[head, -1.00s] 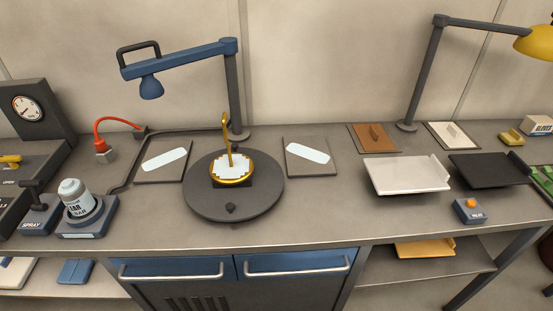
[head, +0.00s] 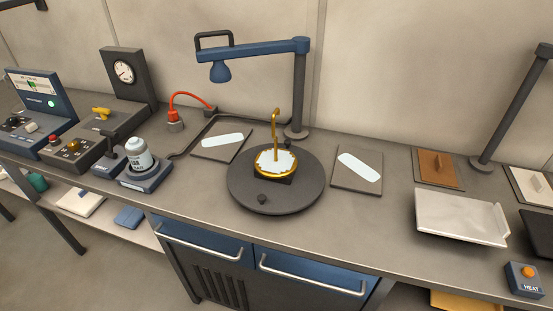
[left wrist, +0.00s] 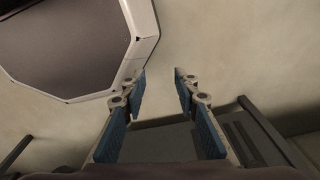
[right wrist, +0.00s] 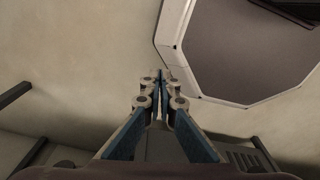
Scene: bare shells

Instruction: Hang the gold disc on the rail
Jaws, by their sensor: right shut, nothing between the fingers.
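The gold disc (head: 276,171) sits on a dark block at the middle of a round dark turntable (head: 250,198). It has a gold rim, a pale face with a jagged edge, and a tall gold hook (head: 276,130) standing up from it. I cannot make out a rail in these frames. My left gripper (left wrist: 160,75) is open and empty in the left wrist view. My right gripper (right wrist: 160,75) is shut with nothing between its fingers in the right wrist view. Neither gripper shows in the head view, and both are away from the disc.
A blue lamp (head: 255,50) arches over the turntable. Dark plates (head: 357,187) with pale strips lie on both sides. A white tray (head: 460,215) and heat button box (head: 526,281) are at right.

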